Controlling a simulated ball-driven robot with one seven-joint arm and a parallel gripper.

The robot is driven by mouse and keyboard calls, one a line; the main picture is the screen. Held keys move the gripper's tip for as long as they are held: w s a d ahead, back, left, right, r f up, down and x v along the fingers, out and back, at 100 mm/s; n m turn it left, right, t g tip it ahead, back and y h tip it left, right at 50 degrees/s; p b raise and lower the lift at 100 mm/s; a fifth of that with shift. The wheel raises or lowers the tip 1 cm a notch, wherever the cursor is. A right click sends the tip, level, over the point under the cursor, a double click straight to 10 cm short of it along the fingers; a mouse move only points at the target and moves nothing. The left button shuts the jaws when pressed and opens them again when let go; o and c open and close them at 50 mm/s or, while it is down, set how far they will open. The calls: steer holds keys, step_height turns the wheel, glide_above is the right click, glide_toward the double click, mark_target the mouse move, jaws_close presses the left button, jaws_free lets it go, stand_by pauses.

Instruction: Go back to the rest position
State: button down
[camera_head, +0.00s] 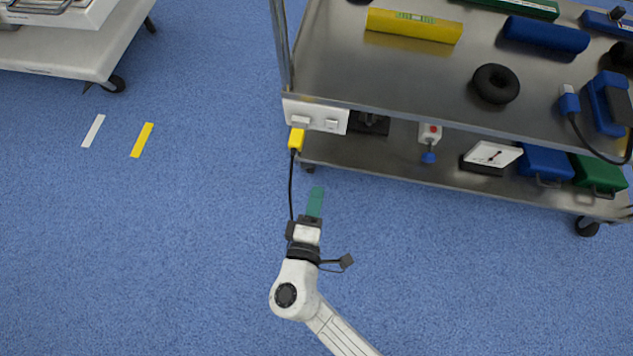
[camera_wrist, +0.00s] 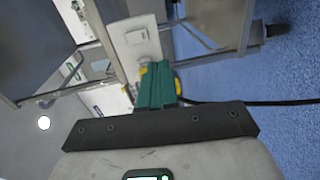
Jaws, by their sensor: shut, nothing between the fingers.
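My gripper (camera_head: 315,201) has teal fingers and is shut and empty. It hangs over the blue floor in front of the metal cart (camera_head: 400,80), just below the cart's left corner in the head view. In the wrist view the shut fingers (camera_wrist: 156,82) point toward a white socket box (camera_wrist: 135,40). My arm reaches up from the bottom of the head view.
A yellow plug (camera_head: 297,139) sits at the cart's white socket box (camera_head: 330,118). Its black cable (camera_head: 291,185) hangs close beside my gripper. A white wheeled table (camera_head: 60,50) stands at upper left. The floor left and right of my arm is clear.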

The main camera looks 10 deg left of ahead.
stand_by(0.4)
steer(key=w+d+m+g+h, duration=0.1)
steer(key=d+m+g+h, duration=0.8)
steer(key=d, duration=1.4)
steer(key=s+d+m+g+y, duration=0.6)
steer(key=s+d+m, duration=0.2)
steer(key=s+d, duration=0.3)
steer(key=s+a+r+y+p, duration=0.1)
steer(key=s+r+p, duration=0.1)
steer(key=r+p, duration=1.5)
steer(key=s+a+r+m+y+p, duration=0.1)
steer(key=s+r+y+p, duration=0.1)
steer(key=r+p, duration=1.5)
steer(key=shift+s+a+r+g, duration=0.3)
steer(key=shift+s+r, duration=0.15)
steer(key=shift+r, duration=0.45)
